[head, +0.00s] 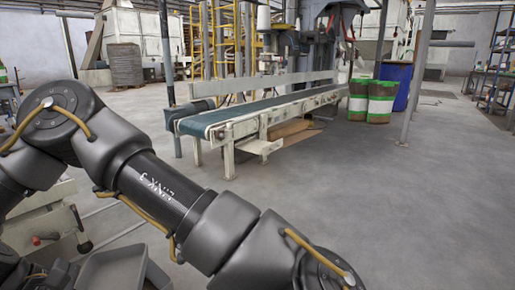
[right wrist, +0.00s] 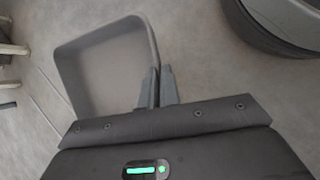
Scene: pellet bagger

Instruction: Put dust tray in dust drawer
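The dust tray (right wrist: 105,70) is a grey, open, rounded box, seen from above in the right wrist view. It looks empty. My right gripper (right wrist: 158,72) has its two dark fingers close together on either side of the tray's right wall, and appears shut on it. A grey tray-like shape, likely the same tray (head: 112,268), shows at the bottom left of the head view, partly cut off by the frame. One of my arms crosses the head view from the left, but its gripper is out of frame. I cannot pick out the dust drawer in either view.
A green conveyor (head: 215,122) stands ahead in the middle. A pale machine frame (head: 45,215) with a red knob is at the left, behind my arm. The floor at right is clear.

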